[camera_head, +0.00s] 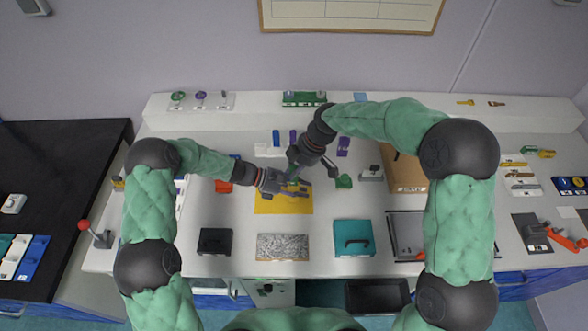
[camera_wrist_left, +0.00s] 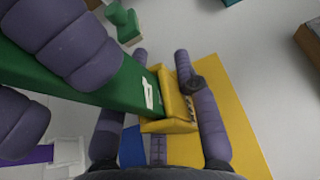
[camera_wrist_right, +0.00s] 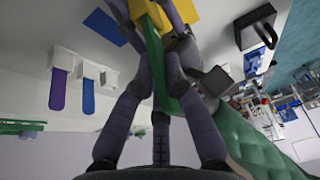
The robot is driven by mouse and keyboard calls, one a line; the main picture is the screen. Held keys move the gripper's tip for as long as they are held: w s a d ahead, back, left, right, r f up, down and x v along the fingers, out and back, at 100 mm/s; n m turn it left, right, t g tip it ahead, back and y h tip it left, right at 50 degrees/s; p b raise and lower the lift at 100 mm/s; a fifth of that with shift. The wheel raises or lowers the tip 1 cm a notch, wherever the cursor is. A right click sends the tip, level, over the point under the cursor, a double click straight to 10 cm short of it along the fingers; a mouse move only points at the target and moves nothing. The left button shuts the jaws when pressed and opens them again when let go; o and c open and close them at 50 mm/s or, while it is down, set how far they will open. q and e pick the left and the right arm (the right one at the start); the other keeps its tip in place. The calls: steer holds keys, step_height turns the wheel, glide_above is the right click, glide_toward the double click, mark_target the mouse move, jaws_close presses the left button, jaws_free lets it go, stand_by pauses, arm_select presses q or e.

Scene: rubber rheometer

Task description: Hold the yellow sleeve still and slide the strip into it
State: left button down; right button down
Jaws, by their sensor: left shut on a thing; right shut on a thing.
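My left gripper (camera_head: 289,187) is shut on the yellow sleeve (camera_wrist_left: 175,108), which sits between its fingers above the yellow mat (camera_head: 280,206). My right gripper (camera_head: 293,168) is above it and shut on the green strip (camera_wrist_left: 105,80). In the left wrist view the strip slants from upper left to the sleeve's open end. Its near end is at or inside the mouth; how far in is hidden. In the right wrist view the strip (camera_wrist_right: 156,58) runs between the right fingers toward the sleeve (camera_wrist_right: 145,12).
A black case (camera_head: 215,241), a speckled slab (camera_head: 283,247) and a teal case (camera_head: 353,238) stand along the front. A green block (camera_head: 343,181) is to the right. Blue and purple pieces (camera_wrist_right: 57,90) in white holders are behind. Bare table surrounds the mat.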

steer(key=shift+f, duration=1.5)
steer(key=c, duration=1.2)
jaws_free()
steer(key=shift+v, duration=4.05)
steer(key=shift+a, duration=0.1)
arm_select(q)
steer(key=c, duration=0.9)
jaws_free()
steer(key=shift+o, duration=0.2)
